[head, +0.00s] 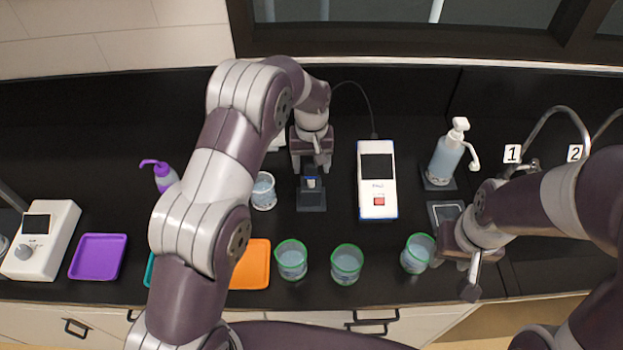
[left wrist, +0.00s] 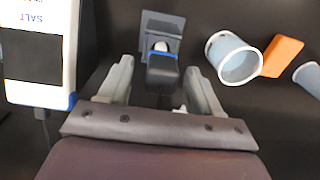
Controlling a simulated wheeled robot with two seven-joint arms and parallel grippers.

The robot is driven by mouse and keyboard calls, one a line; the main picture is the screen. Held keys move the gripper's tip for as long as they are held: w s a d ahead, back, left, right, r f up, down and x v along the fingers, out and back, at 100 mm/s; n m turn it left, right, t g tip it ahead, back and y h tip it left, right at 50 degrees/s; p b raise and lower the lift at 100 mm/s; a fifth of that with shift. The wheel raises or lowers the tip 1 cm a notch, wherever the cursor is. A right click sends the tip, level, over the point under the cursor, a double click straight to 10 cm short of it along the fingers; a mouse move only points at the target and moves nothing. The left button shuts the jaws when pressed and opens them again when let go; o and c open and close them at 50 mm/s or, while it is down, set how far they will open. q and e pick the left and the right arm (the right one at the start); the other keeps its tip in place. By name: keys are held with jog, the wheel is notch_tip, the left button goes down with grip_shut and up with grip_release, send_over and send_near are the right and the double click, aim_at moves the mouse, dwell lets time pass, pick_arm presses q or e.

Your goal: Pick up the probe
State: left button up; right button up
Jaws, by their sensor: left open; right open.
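The probe (left wrist: 162,70), dark with a blue band, stands in a small dark holder (left wrist: 160,27). In the head view the holder (head: 311,201) is left of the white meter (head: 365,205), and my left gripper partly hides the probe. My left gripper (head: 312,164) is open just above and behind it. In the left wrist view the probe's body lies between the two spread fingers (left wrist: 160,88), with a gap visible on each side. My right gripper (head: 455,272) is open and empty at the right, beside a green-rimmed beaker.
Green-rimmed beakers (head: 346,264) line the front edge. A clear beaker (head: 263,191) stands close left of the holder, also in the left wrist view (left wrist: 236,62). An orange tray (head: 252,265), purple tray (head: 98,257) and pump bottle (head: 444,158) are around. A thin cable (head: 368,105) runs behind the meter.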

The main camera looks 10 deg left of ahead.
pick_arm(q)
jog(key=shift+f, duration=0.1)
jog(key=c, duration=1)
